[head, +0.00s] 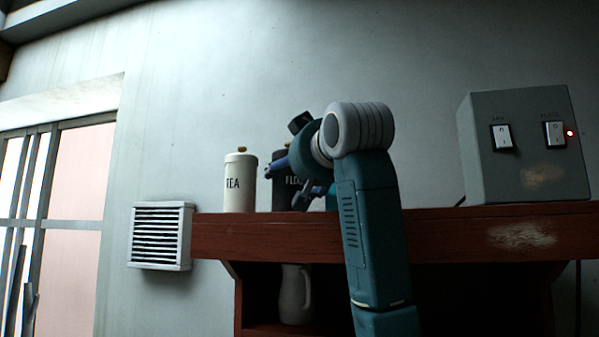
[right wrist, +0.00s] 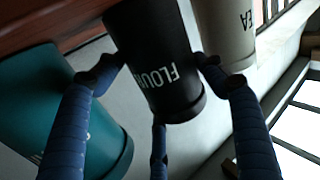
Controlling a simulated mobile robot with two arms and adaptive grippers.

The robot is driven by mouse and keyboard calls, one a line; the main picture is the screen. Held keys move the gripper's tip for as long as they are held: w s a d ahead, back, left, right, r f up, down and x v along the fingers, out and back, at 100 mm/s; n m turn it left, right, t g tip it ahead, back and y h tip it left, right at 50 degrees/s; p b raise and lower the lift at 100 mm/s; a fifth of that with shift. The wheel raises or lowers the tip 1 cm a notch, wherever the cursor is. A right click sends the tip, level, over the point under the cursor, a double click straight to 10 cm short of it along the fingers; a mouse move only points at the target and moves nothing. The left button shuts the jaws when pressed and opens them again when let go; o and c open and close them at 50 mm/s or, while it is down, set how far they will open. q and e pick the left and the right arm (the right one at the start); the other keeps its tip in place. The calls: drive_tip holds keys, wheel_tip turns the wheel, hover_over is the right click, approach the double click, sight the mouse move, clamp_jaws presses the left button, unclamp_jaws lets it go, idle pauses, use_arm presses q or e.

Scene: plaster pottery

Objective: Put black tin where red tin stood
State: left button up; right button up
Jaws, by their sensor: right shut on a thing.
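The black tin (head: 284,195), lettered "FLOU…", stands upright at the wooden shelf, just right of the cream "TEA" tin (head: 239,185). My right gripper (head: 300,180) is shut on the black tin; its blue fingers wrap around the tin's body in the right wrist view (right wrist: 158,80). The black tin (right wrist: 150,50) fills the middle of that view. I cannot tell whether its base touches the shelf. A teal tin (right wrist: 60,110) stands on its other side, mostly hidden behind my arm in the head view. No red tin shows. My left gripper is not in view.
The red-brown shelf (head: 270,235) runs to the right. A grey switch box (head: 520,145) with a red light stands on its right part. A white jug (head: 295,295) stands in the compartment below. A wall vent (head: 161,236) is left of the shelf.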

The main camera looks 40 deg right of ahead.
drive_tip(key=shift+s+r, duration=0.15)
drive_tip(key=shift+s, duration=0.3)
drive_tip(key=shift+w+f, duration=0.15)
drive_tip(key=shift+f, duration=0.05)
drive_tip(key=o, duration=1.5)
drive_tip(key=shift+w+f, duration=0.1)
drive_tip(key=shift+w, duration=0.1)
drive_tip(key=shift+o, duration=0.6)
drive_tip(key=shift+w, duration=0.2)
drive_tip(key=shift+s+r, duration=0.25)
drive_tip(key=shift+s, duration=0.1)
use_arm(q)
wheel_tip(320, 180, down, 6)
drive_tip(key=b, duration=0.6)
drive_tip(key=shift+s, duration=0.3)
use_arm(e)
drive_tip(key=v, duration=1.1)
drive_tip(key=shift+s+a, duration=0.2)
drive_tip(key=shift+s, duration=0.1)
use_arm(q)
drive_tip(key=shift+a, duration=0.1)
